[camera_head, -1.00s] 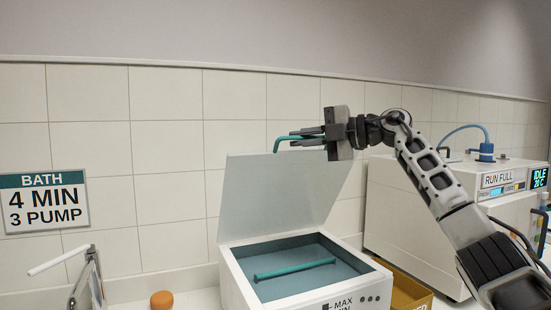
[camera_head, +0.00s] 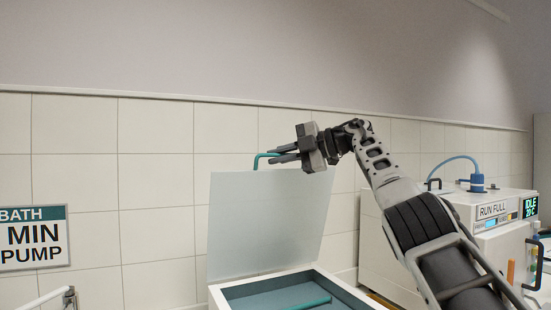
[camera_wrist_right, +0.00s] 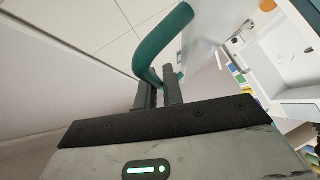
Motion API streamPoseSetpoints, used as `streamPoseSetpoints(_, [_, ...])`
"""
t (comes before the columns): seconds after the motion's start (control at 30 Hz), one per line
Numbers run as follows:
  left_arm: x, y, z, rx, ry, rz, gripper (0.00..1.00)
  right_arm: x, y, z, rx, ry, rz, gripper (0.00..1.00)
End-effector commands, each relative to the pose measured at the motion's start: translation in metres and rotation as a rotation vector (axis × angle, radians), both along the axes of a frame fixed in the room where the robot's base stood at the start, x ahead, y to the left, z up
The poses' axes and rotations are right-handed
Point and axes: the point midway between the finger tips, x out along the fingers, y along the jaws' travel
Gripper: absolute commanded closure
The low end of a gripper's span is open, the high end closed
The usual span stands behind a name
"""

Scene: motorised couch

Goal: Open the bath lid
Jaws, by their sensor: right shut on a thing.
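The bath lid (camera_head: 262,225) is a pale grey panel standing raised, nearly upright, at the back of the white bath (camera_head: 215,300). A green handle (camera_head: 258,158) shows at the lid's top edge. My right gripper (camera_head: 277,156) is shut on this handle. In the right wrist view the curved green handle (camera_wrist_right: 150,50) passes between the fingers of my right gripper (camera_wrist_right: 160,85). Inside the bath are blue-grey water or floor and a green bar (camera_head: 312,303). The lower part of the bath is cut off by the frame. My left gripper is not in view.
A white machine (camera_head: 455,215) labelled RUN FULL stands to the right, with a blue hose (camera_head: 455,160) on top. A bath sign (camera_head: 35,238) is on the tiled wall (camera_head: 160,190) at left. A pale lever (camera_head: 45,300) shows at the lower left.

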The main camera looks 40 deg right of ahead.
Motion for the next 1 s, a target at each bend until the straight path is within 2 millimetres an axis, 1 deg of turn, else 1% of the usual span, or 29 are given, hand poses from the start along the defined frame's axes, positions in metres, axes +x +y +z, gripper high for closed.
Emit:
streamPoseSetpoints(0.5, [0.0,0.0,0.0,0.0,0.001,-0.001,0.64,0.0,-0.002,0.0,-0.004,0.0,-0.003,1.0])
streamPoseSetpoints(0.53, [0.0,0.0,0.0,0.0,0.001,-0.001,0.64,0.0,-0.002,0.0,-0.003,0.0,-0.003,0.83])
streamPoseSetpoints(0.87, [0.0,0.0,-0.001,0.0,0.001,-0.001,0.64,-0.001,-0.003,0.0,-0.002,0.0,-0.003,0.82])
streamPoseSetpoints(1.0, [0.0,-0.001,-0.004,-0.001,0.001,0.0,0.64,-0.012,-0.011,0.003,-0.001,-0.003,-0.004,0.82])
